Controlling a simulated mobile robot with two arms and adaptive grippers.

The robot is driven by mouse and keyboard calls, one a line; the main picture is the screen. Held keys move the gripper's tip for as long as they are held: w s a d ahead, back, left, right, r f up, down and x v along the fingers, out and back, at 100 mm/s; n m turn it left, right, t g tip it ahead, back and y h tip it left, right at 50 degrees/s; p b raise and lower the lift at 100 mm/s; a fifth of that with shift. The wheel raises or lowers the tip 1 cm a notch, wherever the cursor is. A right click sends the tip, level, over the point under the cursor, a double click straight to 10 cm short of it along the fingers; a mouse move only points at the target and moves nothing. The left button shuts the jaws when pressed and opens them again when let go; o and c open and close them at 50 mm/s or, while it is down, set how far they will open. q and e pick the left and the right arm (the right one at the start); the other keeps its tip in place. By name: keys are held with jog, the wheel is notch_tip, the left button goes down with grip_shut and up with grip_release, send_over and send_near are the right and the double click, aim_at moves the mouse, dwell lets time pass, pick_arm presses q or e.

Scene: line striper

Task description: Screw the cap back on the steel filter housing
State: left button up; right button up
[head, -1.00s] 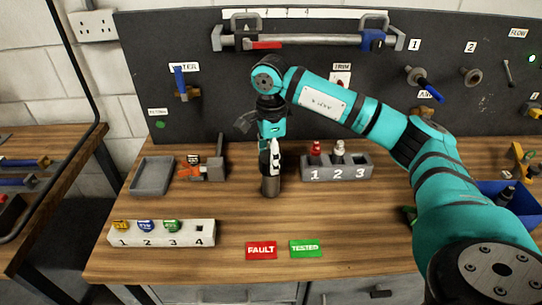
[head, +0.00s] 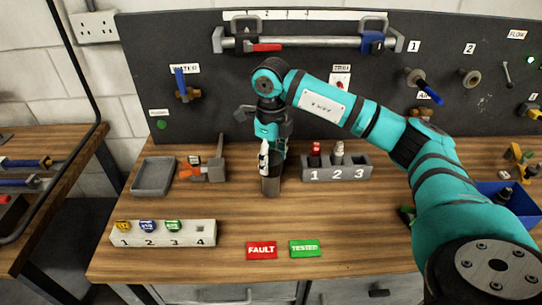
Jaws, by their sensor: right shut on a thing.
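The steel filter housing (head: 271,187) is a dark grey upright cylinder on the wooden bench, near the middle. My right gripper (head: 268,170) comes down from above, right over the housing's top. It is shut on what appears to be the cap, which the fingers hide. I cannot tell whether the cap's thread is engaged. My left gripper is not in view.
To the left are a grey tray (head: 153,177) and a grey clamp-like fixture (head: 209,172). A numbered block (head: 336,173) with bottles stands close on the right. A white numbered rack (head: 162,234), a red FAULT card (head: 261,250) and a green TESTED card (head: 305,248) lie in front.

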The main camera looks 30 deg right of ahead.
jog(key=shift+m, duration=0.4)
jog(key=m, duration=0.4)
jog(key=shift+m+p, duration=0.3)
jog(key=shift+p, duration=0.1)
jog(key=o, duration=1.5)
jog(key=shift+c, duration=0.5)
